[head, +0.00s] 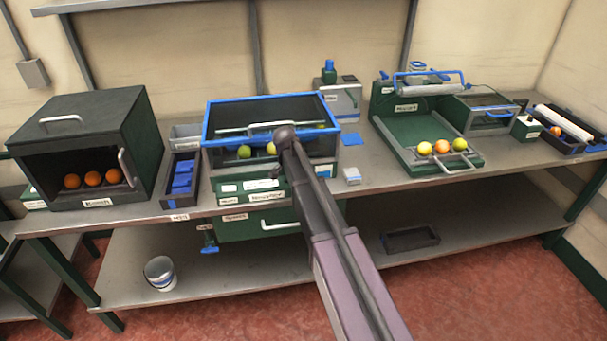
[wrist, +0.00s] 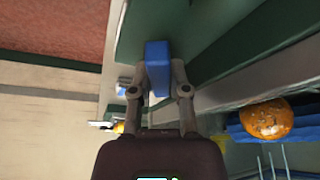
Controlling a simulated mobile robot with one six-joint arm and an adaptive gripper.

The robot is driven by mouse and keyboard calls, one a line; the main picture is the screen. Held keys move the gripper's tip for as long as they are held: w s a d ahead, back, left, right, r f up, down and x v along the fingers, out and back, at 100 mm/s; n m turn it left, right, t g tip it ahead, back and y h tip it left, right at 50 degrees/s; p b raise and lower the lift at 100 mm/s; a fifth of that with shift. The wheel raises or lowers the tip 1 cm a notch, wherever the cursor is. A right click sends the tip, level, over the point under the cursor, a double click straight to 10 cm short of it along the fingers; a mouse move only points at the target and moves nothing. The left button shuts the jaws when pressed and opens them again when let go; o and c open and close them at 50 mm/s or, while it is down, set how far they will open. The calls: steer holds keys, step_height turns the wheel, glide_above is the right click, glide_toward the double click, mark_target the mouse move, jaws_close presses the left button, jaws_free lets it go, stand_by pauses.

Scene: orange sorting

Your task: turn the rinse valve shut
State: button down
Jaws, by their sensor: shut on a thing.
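My gripper (wrist: 158,78) shows in the wrist view with both fingers closed on a blue block-shaped handle (wrist: 157,54), which appears to be the rinse valve's handle. The handle stands against a dark green surface. In the head view my arm reaches to the front of the blue-rimmed glass tank (head: 206,138), and my gripper and the handle it holds are hidden behind the arm. The handle's turn angle is hard to tell.
An orange (wrist: 267,119) lies beside a blue edge at the right of the wrist view. Yellow-green fruit (head: 244,152) sits in the tank. A blue valve-like fitting (head: 209,241) hangs below the bench. A dark oven-like box (head: 95,125) stands left, a green tray machine (head: 400,130) right.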

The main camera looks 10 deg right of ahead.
steer(key=shift+m+g, duration=0.4)
steer(key=shift+m, duration=0.8)
steer(key=shift+s, duration=0.1)
steer(key=c, duration=0.6)
jaws_free()
